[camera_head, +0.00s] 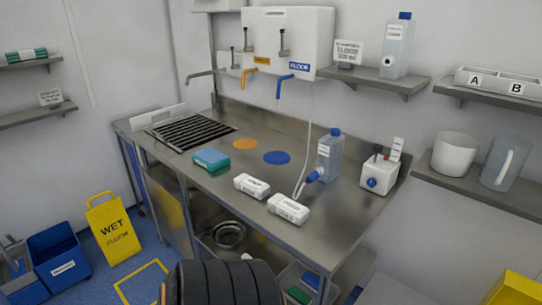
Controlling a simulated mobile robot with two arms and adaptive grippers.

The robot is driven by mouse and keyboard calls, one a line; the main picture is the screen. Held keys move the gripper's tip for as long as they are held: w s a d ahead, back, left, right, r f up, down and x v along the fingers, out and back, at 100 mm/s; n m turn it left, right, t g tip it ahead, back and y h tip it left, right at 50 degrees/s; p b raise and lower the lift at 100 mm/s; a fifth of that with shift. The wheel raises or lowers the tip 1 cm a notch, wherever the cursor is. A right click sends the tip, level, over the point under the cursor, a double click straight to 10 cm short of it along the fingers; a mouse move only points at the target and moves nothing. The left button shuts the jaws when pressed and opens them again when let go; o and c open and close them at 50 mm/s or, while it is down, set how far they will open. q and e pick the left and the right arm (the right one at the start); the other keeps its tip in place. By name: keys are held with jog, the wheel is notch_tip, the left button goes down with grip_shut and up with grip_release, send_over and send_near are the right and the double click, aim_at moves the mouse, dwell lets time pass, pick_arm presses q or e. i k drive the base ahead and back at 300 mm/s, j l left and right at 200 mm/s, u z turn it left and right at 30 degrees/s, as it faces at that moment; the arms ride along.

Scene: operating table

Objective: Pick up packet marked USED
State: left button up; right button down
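Two white packets lie on the steel counter (222,190) near its front edge. The left packet (251,186) and the right packet (288,208) each carry dark print too small to read, so I cannot tell which one is marked USED. The right packet lies nearer the front edge, with a small gap between the two.
A clear bottle (329,157) with blue cap, a white box with blue knob (378,172) and a blue-green sponge (211,159) stand on the counter. A thin hose hangs down beside the right packet. A yellow wet-floor sign (114,230) stands at left.

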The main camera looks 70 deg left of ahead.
aim_at(295, 212)
jog(key=u, duration=2)
